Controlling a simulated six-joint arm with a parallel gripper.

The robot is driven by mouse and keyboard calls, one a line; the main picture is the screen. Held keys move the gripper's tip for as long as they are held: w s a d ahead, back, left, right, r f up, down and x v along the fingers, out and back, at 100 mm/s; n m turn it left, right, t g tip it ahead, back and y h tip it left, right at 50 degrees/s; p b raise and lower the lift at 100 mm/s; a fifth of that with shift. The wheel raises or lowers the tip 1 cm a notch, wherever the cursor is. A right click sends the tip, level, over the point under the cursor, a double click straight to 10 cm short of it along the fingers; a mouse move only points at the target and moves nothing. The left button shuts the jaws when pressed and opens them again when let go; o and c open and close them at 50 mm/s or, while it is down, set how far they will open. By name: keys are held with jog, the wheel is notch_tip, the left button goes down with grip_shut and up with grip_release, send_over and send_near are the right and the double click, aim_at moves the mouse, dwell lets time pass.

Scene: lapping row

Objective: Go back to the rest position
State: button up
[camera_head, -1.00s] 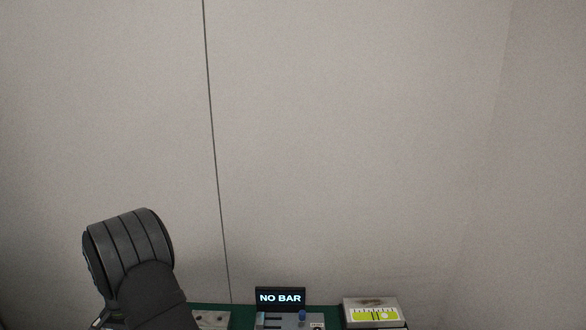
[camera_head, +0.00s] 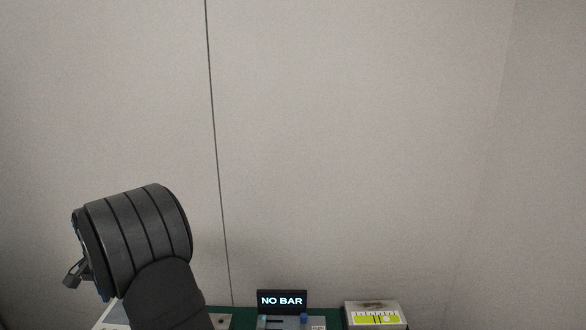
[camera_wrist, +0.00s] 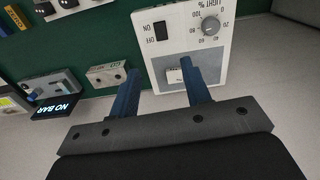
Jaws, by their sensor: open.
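My gripper (camera_wrist: 160,68) is open and empty in the wrist view, its two blue fingers standing apart. Its fingertips overlap the lower part of a white control panel (camera_wrist: 180,22) in the picture; I cannot tell how far apart they are in depth. In the head view my dark wrist fills the lower left. A small grey piece of the gripper end (camera_head: 74,273) sticks out at its left, and the rest is hidden behind the wrist.
The panel has an ON/OFF switch (camera_wrist: 162,31) and a light knob (camera_wrist: 210,26). A "NO BAR" display (camera_head: 282,301) and a box with a yellow-green scale (camera_head: 377,317) stand at the bottom. A green board (camera_wrist: 100,35) backs a two-holed block (camera_wrist: 107,75). Bare wall fills the upper head view.

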jog(key=shift+s+f+n+t, duration=0.15)
jog(key=shift+f+n, duration=0.15)
jog(key=shift+n, duration=1.2)
jog(key=shift+s+f+n+t, duration=0.1)
jog(key=shift+f+n, duration=0.2)
jog(key=shift+n, duration=1.2)
jog(key=shift+s+f+n+t, duration=0.15)
jog(key=shift+f+n, duration=0.15)
jog(key=shift+n, duration=1.2)
jog(key=shift+w, duration=0.1)
jog(key=shift+w+r+m+g, duration=0.1)
jog(key=shift+r+m+g, duration=0.1)
jog(key=shift+m, duration=1.45)
jog(key=shift+w+r+m+g, duration=0.1)
jog(key=shift+w+r+m, duration=0.05)
jog(key=shift+m, duration=1.45)
jog(key=shift+w+r+m+g, duration=0.1)
jog(key=shift+r+m, duration=0.1)
jog(key=shift+m, duration=1.45)
jog(key=shift+r, duration=0.1)
